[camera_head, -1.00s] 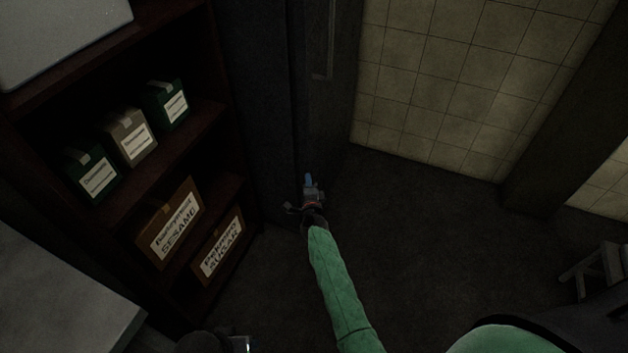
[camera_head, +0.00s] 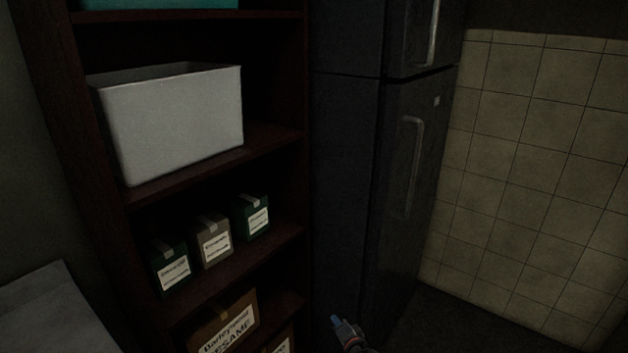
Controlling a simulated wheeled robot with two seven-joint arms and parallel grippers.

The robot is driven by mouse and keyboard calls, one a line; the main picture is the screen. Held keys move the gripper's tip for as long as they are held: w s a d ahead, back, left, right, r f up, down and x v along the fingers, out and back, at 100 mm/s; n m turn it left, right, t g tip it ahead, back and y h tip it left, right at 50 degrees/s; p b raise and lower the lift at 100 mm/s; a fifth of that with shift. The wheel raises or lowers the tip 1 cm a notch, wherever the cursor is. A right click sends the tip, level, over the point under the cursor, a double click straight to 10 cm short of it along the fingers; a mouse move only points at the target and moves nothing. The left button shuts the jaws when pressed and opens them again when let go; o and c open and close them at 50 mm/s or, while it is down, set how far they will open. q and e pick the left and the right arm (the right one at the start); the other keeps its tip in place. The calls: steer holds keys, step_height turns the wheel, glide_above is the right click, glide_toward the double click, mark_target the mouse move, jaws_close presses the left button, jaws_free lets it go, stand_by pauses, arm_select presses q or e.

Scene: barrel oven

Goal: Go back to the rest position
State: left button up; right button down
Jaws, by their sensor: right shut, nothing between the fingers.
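My right gripper (camera_head: 337,322) shows at the bottom edge of the head view, just right of centre. Its blue-tipped fingers are shut with nothing between them. It is in front of the lower part of the dark fridge (camera_head: 412,190), and I cannot tell how far it is from the door. The rest of my right arm is cut off below the picture. My left gripper is not in view.
A dark wooden shelf (camera_head: 218,167) stands left of the fridge. It holds a white bin (camera_head: 178,120), small labelled boxes (camera_head: 213,240) and larger brown boxes (camera_head: 228,322). A grey surface (camera_head: 55,315) is at bottom left. A tiled wall (camera_head: 535,150) is at right.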

steer(key=s+a+r+n+g+y, duration=0.2)
steer(key=s+r+n+g, duration=0.3)
steer(key=s+r+n, duration=0.15)
steer(key=s+d+r+n+g+h+p, duration=0.1)
steer(key=s+d+r+n+g+h, duration=0.15)
steer(key=s, duration=0.65)
steer(key=s+d+r+n+g+h, duration=0.1)
steer(key=s+d, duration=0.2)
steer(key=s, duration=0.5)
steer(key=s+d+r+n+g+h+p, duration=0.1)
steer(key=s+d+r+h, duration=0.1)
steer(key=s, duration=0.7)
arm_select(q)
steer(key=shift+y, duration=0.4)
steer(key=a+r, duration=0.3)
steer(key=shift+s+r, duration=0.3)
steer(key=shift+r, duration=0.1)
arm_select(e)
steer(key=s+f+g, duration=0.1)
steer(key=s+f, duration=0.1)
steer(key=s, duration=0.5)
steer(key=s+f+g, duration=0.1)
steer(key=s+f, duration=0.1)
steer(key=s, duration=0.6)
steer(key=shift+s+d+f+n, duration=0.15)
steer(key=shift+d+f+n, duration=0.1)
steer(key=shift+d+n, duration=0.15)
steer(key=shift+g+h, duration=0.25)
